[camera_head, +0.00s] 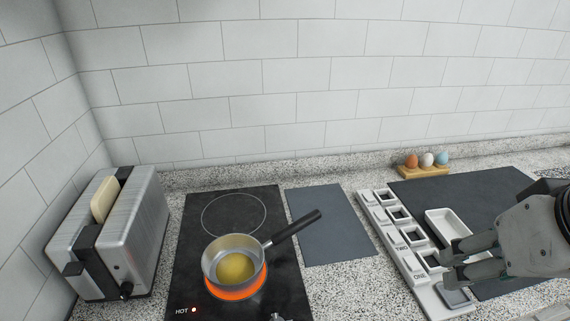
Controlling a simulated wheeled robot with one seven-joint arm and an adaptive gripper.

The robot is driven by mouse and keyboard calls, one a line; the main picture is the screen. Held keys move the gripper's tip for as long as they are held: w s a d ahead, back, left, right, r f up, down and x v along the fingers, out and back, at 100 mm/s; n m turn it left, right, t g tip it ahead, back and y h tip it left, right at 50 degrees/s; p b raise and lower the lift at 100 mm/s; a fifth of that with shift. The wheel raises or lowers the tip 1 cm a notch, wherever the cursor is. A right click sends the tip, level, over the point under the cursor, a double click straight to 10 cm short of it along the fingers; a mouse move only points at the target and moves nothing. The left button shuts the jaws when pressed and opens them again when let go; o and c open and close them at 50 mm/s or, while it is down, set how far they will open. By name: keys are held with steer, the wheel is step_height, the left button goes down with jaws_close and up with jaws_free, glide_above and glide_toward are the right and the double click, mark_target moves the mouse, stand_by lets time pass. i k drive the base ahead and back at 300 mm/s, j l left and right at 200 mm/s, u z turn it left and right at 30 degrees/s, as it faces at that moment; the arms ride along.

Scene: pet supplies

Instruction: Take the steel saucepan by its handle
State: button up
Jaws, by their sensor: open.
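The steel saucepan (211,262) stands on the front ring of the black hob, which glows orange under it. Something yellow (236,268) lies inside the pan. Its black handle (295,226) points up and to the right, past the hob's right edge and over a dark grey mat. My gripper (450,264) is at the right of the view, open, with its fingers pointing left over the white compartment strip. It is well apart from the saucepan and its handle, and I see nothing between its fingers.
The hob (190,285) shows "HOT" and a lit light. A toaster (135,235) with bread stands at the left. The grey mat (335,240) is bare. A white compartment strip (393,238), a white dish (447,225) and an egg holder (425,171) are at the right.

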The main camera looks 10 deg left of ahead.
mark_target(245, 243)
steer(key=l+u, duration=0.15)
steer(key=u, duration=0.35)
steer(key=l+u, duration=0.2)
steer(key=l, duration=0.25)
steer(key=k+l+u, duration=0.1)
steer(key=l+u, duration=0.15)
steer(key=l, duration=0.15)
steer(key=k+l+u, duration=0.2)
steer(key=l, duration=0.2)
steer(key=k+l, duration=0.1)
steer(key=l, duration=0.4)
steer(key=k+l, duration=0.1)
steer(key=l, duration=0.35)
steer(key=l+u, duration=0.1)
steer(key=l, duration=0.4)
steer(key=k, duration=0.05)
